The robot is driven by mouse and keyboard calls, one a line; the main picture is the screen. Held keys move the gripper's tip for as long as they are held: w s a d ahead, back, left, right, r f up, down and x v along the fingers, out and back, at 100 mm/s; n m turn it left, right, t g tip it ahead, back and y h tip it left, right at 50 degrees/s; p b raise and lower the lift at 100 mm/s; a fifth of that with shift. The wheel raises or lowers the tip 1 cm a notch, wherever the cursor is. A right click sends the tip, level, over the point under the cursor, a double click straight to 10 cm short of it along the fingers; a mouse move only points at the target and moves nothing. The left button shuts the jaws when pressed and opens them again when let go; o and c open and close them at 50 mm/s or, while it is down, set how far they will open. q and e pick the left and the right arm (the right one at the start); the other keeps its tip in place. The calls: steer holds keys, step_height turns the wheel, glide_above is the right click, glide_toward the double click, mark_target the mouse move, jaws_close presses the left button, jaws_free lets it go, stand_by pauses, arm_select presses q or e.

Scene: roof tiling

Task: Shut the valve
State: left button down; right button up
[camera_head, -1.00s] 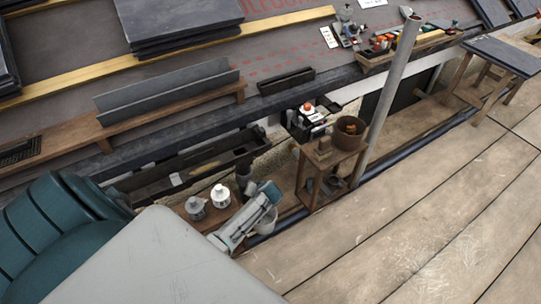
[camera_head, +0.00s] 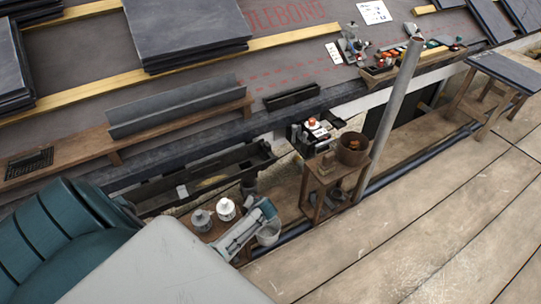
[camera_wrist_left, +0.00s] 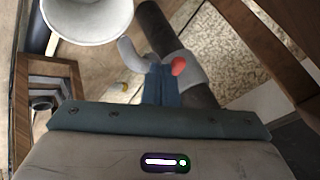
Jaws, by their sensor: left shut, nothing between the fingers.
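What looks like the valve shows in the left wrist view as a pale grey fitting (camera_wrist_left: 192,76) with a curved spout and a red part (camera_wrist_left: 179,66), on a dark pipe (camera_wrist_left: 160,28). My left gripper (camera_wrist_left: 161,82) is shut and empty, its teal fingertips right by the fitting, beside the red part. I cannot tell whether they touch it. In the head view my left gripper (camera_head: 264,209) is beside the dark pipe (camera_head: 249,187), and the valve is hidden or too small to tell. My right gripper is not in view.
A pale bucket (camera_head: 269,234) hangs or stands by the gripper; it also shows in the wrist view (camera_wrist_left: 88,22). Two lidded pots (camera_head: 226,209) stand left of it. A wooden stand (camera_head: 327,176) with a brown pot (camera_head: 353,149) and a slanted pole (camera_head: 393,110) are to the right. Plank floor lies clear in front.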

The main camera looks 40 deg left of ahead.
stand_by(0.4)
arm_select(q)
steer(key=shift+w+a+b, duration=0.2)
steer(key=shift+w+b, duration=0.1)
steer(key=shift+w, duration=0.45)
